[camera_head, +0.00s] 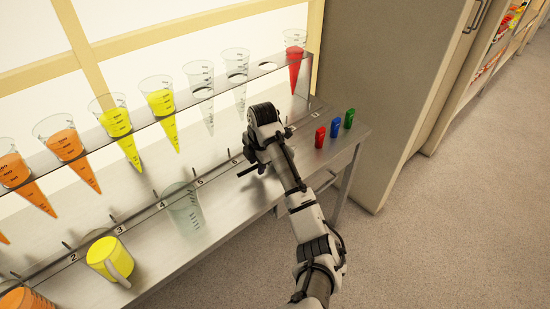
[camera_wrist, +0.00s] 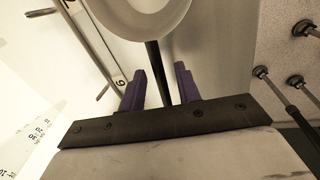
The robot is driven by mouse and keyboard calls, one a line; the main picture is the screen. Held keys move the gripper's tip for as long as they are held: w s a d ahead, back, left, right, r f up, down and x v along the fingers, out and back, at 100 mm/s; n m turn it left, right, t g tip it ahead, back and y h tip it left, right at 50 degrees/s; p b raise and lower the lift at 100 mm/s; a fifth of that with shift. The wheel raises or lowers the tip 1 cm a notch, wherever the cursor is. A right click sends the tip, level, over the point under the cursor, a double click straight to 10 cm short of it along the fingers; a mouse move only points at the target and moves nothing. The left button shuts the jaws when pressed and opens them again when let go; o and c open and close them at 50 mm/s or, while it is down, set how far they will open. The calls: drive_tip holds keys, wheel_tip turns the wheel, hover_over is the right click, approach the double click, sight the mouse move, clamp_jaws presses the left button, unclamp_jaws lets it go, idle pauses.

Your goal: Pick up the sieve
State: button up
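In the wrist view the sieve (camera_wrist: 178,22) shows at the top as a pale round rim cut off by the picture edge. Its dark straight handle (camera_wrist: 153,60) runs down between the two purple fingers of my gripper (camera_wrist: 160,85). The fingers stand apart, with a visible gap on each side of the handle, so my gripper is open around it. In the head view my gripper (camera_head: 252,168) is low over the steel counter near its right part. My arm hides the sieve there, and I cannot make it out.
Conical measuring vessels hang in a clear rack (camera_head: 185,105) behind the counter. A clear beaker (camera_head: 183,208) and a yellow-filled jug (camera_head: 108,258) stand left of my gripper. Red (camera_head: 320,137), blue (camera_head: 335,127) and green (camera_head: 349,118) cups stand at the counter's right end.

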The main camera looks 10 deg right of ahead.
drive_tip(key=shift+w+a+f, duration=0.1)
drive_tip(key=shift+w+f, duration=0.05)
drive_tip(key=shift+f, duration=0.9)
clamp_jaws()
drive_tip(key=shift+r, duration=0.15)
